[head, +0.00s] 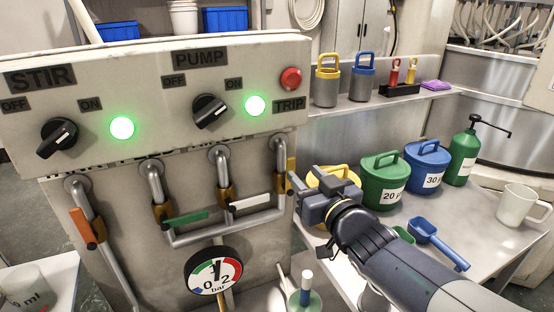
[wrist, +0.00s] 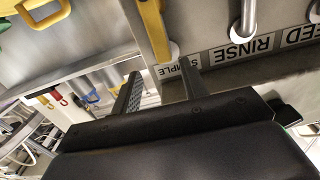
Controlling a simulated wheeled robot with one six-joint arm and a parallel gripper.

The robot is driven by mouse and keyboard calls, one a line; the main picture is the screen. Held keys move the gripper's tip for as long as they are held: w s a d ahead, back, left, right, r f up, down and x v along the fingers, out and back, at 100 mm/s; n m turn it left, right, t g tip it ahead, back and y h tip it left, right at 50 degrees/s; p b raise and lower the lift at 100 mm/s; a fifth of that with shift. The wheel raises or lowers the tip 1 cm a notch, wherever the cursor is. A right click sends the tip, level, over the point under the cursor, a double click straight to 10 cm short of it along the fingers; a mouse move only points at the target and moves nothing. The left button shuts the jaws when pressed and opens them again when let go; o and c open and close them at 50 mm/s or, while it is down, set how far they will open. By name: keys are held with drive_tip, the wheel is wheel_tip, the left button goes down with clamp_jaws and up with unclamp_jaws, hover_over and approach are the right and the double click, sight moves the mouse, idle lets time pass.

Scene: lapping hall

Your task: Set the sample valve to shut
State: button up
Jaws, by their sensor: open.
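The sample valve has a yellow lever (head: 291,174) at the right end of the valve row, beside a brass body (head: 280,184). The lever stands roughly upright, along its pipe. In the wrist view the yellow lever (wrist: 154,30) runs down toward a partly hidden SAMPLE label (wrist: 181,68). My gripper (head: 302,184) is open and empty, close to the lever's right side. In the wrist view my gripper (wrist: 160,70) has its two fingers apart, with the lever showing between and beyond the tips. I cannot tell whether a finger touches it.
Orange (head: 83,225), green (head: 186,220) and white (head: 250,202) valve levers are to the left; green and white lie nearly level. A pressure gauge (head: 213,271) hangs below. STIR and PUMP knobs and a red TRIP button (head: 291,79) are above. Lidded pails (head: 386,180) stand on the right bench.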

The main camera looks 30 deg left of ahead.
sight(292, 163)
drive_tip(key=x, duration=0.8)
drive_tip(key=shift+a, duration=0.45)
clamp_jaws()
